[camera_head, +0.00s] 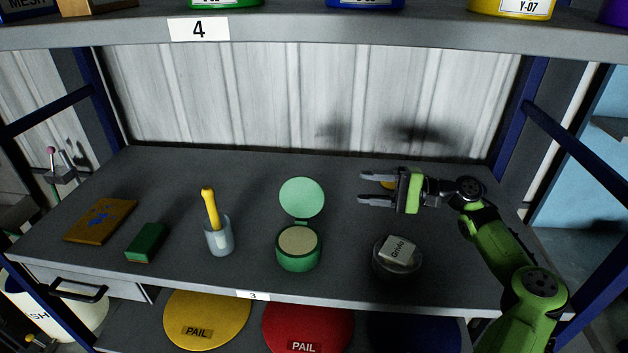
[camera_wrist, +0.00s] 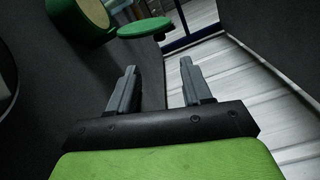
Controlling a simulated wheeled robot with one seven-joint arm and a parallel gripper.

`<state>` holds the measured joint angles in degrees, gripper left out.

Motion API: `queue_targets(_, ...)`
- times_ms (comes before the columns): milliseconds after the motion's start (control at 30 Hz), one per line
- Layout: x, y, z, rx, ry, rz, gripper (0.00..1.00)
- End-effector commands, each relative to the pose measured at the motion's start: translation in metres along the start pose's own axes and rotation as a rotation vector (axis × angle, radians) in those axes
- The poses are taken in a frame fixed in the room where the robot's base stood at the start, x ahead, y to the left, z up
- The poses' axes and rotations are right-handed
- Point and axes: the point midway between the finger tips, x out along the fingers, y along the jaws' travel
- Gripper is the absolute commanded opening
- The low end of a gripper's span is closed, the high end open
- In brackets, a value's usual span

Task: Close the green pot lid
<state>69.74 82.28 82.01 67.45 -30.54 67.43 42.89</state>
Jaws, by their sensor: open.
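The green pot (camera_head: 298,257) stands on the middle of the grey shelf, with pale contents showing at its open top. Its round green lid (camera_head: 302,197) stands raised behind the pot at a small hinge. My gripper (camera_head: 362,188) is open and empty, to the right of the lid, with its fingers pointing left toward it. In the wrist view, the lid (camera_wrist: 145,27) and the pot (camera_wrist: 78,20) appear beyond my open fingers (camera_wrist: 160,90). The fingers are apart from both.
A dark bowl (camera_head: 384,268) with a labelled block (camera_head: 399,250) stands right of the pot. A cup (camera_head: 218,240) with a yellow-handled tool (camera_head: 210,205), a green block (camera_head: 147,242) and a brown board (camera_head: 101,221) are to the left. An upper shelf (camera_head: 300,32) overhangs. A yellow thing (camera_head: 389,185) is partly hidden behind my gripper.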

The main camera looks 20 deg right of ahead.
Motion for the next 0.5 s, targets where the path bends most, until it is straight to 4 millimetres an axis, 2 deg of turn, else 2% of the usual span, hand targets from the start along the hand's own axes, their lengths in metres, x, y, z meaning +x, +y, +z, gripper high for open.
queue_targets(33, 0.015, 0.000, 0.001, 0.000, -0.006, 0.006, 0.49)
queue_targets(300, 0.084, 0.000, 0.002, 0.001, -0.006, 0.005, 0.49)
queue_targets(500, 0.119, 0.000, 0.001, 0.001, -0.003, 0.004, 0.49)
